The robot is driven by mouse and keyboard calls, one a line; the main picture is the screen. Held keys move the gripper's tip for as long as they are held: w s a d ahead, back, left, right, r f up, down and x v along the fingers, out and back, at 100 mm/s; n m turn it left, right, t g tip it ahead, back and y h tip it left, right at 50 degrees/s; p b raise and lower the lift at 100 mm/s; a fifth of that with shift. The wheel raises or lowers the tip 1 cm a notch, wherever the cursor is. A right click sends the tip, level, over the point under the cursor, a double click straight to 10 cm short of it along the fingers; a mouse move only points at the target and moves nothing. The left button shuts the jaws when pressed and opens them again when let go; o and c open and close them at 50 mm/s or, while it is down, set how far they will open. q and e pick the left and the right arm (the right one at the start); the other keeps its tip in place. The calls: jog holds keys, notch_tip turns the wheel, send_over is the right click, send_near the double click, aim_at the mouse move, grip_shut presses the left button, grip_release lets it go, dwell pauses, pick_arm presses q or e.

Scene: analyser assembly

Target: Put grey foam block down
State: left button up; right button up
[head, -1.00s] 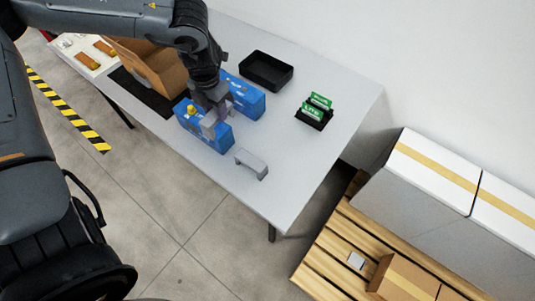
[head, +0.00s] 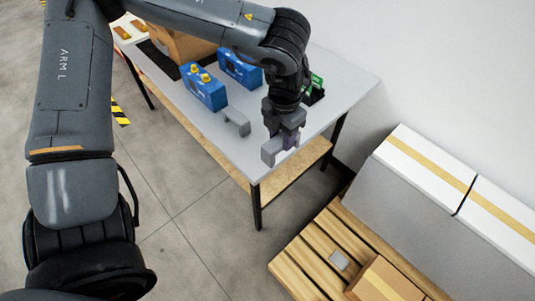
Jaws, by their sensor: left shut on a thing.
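My left gripper (head: 285,132) is shut on a grey foam block (head: 270,151) and holds it at the right front part of the grey table (head: 335,93). I cannot tell whether the block touches the table top. A second grey foam piece (head: 236,122), notched like a bridge, lies on the table to the left of the held block, apart from it. My right gripper is not in view.
Two blue boxes, a front one (head: 204,90) with yellow caps and a rear one (head: 239,70), stand left of the gripper. Green items (head: 316,82) are partly hidden behind my arm. A cardboard box (head: 185,44) stands further back. A wooden pallet (head: 318,262) with boxes is right of the table.

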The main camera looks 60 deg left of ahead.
pick_arm(q)
jog(key=shift+w+a+f+b, duration=0.1)
jog(key=shift+a+f+b, duration=0.45)
jog(key=shift+a+f, duration=1.4)
jog(key=shift+s+a+f+b, duration=0.1)
jog(key=shift+a+f+b, duration=0.45)
jog(key=shift+a+f, duration=1.35)
jog(key=shift+w+a+f+b, duration=0.1)
jog(key=shift+a+f+b, duration=0.45)
jog(key=shift+a+f, duration=1.4)
jog(key=shift+a+r, duration=0.3)
jog(key=shift+r, duration=0.05)
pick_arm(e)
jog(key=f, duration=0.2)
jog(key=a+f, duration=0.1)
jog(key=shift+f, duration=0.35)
pick_arm(q)
jog(key=shift+f, duration=0.1)
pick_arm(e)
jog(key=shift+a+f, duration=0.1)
pick_arm(q)
jog(key=shift+f, duration=0.15)
jog(key=o, duration=1.1)
jog(key=shift+c, duration=0.2)
jog(key=shift+r, duration=0.2)
